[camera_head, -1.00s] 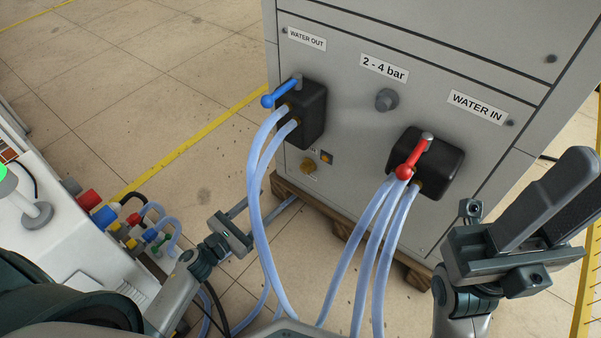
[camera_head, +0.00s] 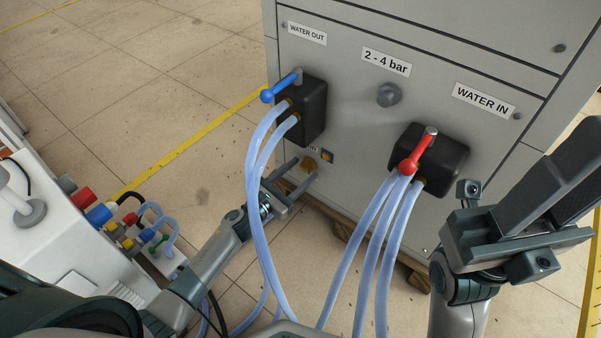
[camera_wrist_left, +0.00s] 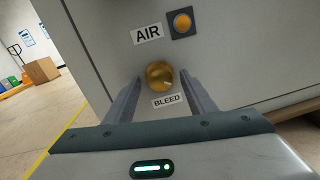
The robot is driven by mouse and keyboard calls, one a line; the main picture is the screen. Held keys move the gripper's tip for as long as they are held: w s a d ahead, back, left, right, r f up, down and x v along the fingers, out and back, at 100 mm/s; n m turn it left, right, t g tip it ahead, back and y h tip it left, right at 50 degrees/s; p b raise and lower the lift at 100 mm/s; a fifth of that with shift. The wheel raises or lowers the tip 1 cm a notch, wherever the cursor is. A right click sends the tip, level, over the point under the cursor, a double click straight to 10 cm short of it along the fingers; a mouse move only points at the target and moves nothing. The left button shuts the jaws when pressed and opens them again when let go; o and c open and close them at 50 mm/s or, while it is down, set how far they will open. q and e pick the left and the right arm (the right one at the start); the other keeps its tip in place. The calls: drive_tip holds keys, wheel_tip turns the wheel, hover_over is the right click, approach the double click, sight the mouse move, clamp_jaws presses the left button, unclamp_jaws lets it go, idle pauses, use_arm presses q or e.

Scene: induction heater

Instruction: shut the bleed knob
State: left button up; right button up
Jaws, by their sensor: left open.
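The bleed knob is a round brass knob (camera_wrist_left: 160,75) on the grey cabinet panel, above a BLEED label (camera_wrist_left: 167,100) in the left wrist view. In the head view the knob (camera_head: 309,163) is small, low on the cabinet beneath the WATER OUT block. My left gripper (camera_head: 301,167) is open at the knob, with a finger to each side of it. In the left wrist view the knob shows between the two fingers (camera_wrist_left: 163,88); I cannot tell whether they touch it. My right gripper (camera_head: 548,185) is at the right, away from the knob, its fingers seen at an angle.
Pale blue hoses (camera_head: 255,190) hang close to my left gripper. A blue lever (camera_head: 279,87) and a red lever (camera_head: 418,152) sit on black blocks above. An orange indicator (camera_wrist_left: 182,22) lies by the AIR label. A white machine (camera_head: 55,235) stands at the left.

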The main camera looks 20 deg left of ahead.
use_arm(q)
drive_tip(key=shift+w+d, duration=0.1)
drive_tip(key=shift+w, duration=0.1)
drive_tip(key=c, duration=1.1)
drive_tip(key=shift+o, duration=0.3)
